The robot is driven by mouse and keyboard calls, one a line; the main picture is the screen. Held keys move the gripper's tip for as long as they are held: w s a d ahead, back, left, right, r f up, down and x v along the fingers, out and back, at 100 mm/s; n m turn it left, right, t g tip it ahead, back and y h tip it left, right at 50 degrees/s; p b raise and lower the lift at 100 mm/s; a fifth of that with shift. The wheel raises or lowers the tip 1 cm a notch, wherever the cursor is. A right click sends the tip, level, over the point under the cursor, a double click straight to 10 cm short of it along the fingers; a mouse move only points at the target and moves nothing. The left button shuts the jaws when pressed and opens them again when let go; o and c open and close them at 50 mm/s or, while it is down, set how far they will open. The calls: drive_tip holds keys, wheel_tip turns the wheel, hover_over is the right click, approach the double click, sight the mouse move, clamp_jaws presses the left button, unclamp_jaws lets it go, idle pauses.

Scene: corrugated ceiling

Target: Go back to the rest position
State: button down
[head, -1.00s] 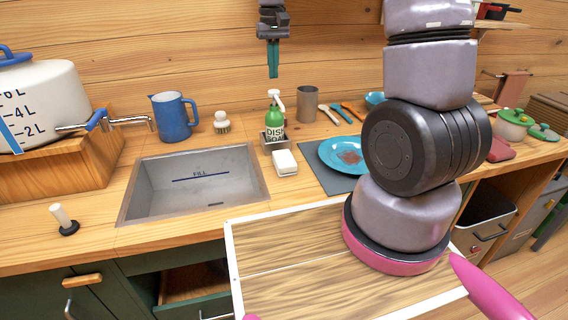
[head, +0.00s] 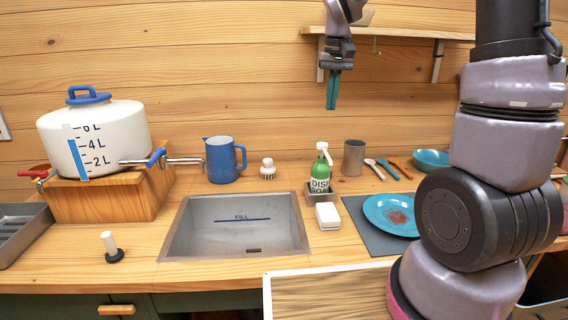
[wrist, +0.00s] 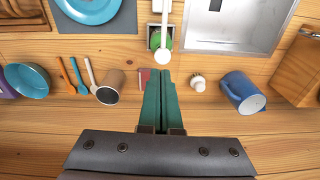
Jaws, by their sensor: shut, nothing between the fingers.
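My gripper (head: 332,90) hangs with its teal fingers pointing down, high above the back of the counter in the head view. In the wrist view my gripper (wrist: 163,100) has its two fingers pressed together with nothing between them. It is apart from every object. The green dish soap bottle (head: 320,172) stands below it and a little to the left. The grey cup (head: 353,158) stands below and to the right.
A metal sink (head: 236,228) is set in the wooden counter. A blue pitcher (head: 222,160), a brush (head: 267,169), a white water tank (head: 97,138), a stained blue plate (head: 391,215) and a teal bowl (head: 431,159) stand around. A wall shelf (head: 385,35) is near my gripper.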

drive_tip(key=s+d+r+m+t, duration=0.1)
drive_tip(key=s+r+t, duration=0.1)
drive_tip(key=s, duration=0.5)
drive_tip(key=s+d+r+m+t+y, duration=0.1)
drive_tip(key=s+d+r+t, duration=0.1)
drive_tip(key=s+r, duration=0.2)
drive_tip(key=s+d+r+m+t, duration=0.1)
drive_tip(key=s+r+t, duration=0.1)
drive_tip(key=s, duration=0.7)
drive_tip(key=shift+s+d+r+m+y, duration=0.3)
drive_tip(key=shift+s+d+r, duration=0.1)
drive_tip(key=shift+r, duration=0.25)
